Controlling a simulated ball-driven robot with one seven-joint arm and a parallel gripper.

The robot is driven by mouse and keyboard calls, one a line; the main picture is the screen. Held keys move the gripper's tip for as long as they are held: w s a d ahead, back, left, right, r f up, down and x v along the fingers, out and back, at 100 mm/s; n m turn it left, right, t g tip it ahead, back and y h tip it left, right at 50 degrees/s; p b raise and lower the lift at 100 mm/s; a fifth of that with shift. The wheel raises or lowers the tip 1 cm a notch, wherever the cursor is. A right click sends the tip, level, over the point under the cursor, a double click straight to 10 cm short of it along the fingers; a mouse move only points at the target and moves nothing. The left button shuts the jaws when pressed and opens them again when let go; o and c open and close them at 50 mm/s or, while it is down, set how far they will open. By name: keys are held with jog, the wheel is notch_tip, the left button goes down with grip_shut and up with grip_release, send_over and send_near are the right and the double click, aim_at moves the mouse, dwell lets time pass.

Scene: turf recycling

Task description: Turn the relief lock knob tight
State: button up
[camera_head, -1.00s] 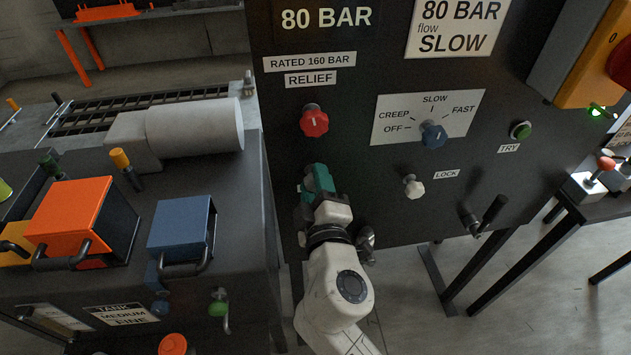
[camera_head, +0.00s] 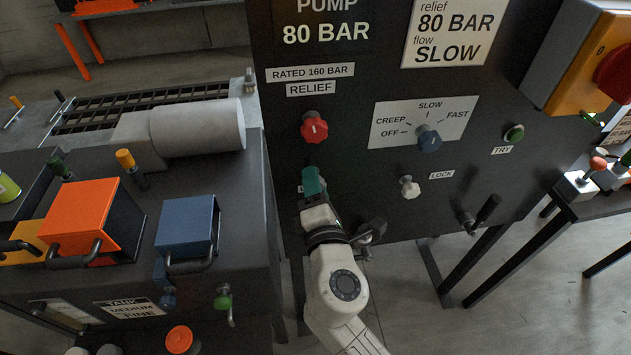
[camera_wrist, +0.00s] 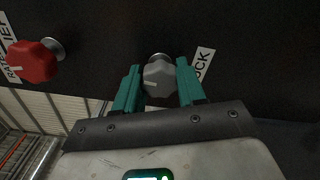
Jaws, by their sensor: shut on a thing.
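The relief lock knob (camera_wrist: 158,76) is a small grey knob on a short metal stem on the dark panel. In the wrist view it sits between the two teal fingers of my gripper (camera_wrist: 158,68), which is shut on it. A LOCK label (camera_wrist: 202,64) is just right of it there. In the head view my gripper (camera_head: 312,183) is at the panel below the red RELIEF knob (camera_head: 314,127) and hides the lock knob and most of its label. The red knob also shows at the upper left in the wrist view (camera_wrist: 33,61).
A blue flow knob (camera_head: 429,138), a second, whitish lock knob (camera_head: 409,187), a green TRY button (camera_head: 514,133) and a black-handled lever (camera_head: 484,214) are right of my gripper. A bench with an orange box (camera_head: 80,217) and a blue box (camera_head: 187,222) stands left.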

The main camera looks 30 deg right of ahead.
jog(key=shift+a+f+n, duration=0.1)
jog(key=shift+n, duration=0.6)
jog(key=o, duration=1.1)
jog(key=shift+c, duration=0.2)
jog(key=shift+s, duration=0.1)
jog(key=b+v, duration=0.2)
jog(key=v, duration=0.8)
jog(key=shift+s, duration=0.35)
jog(key=s+d+f+m+g+h, duration=0.1)
jog(key=s+d+f+m+g, duration=0.6)
jog(key=d+f+m+g, duration=0.45)
jog(key=s+f+m+g+y, duration=0.4)
jog(key=s+f+m+y, duration=0.2)
jog(key=s+f+m, duration=0.3)
jog(key=s, duration=0.3)
jog(key=shift+a+f+g, duration=0.2)
jog(key=shift+g, duration=0.15)
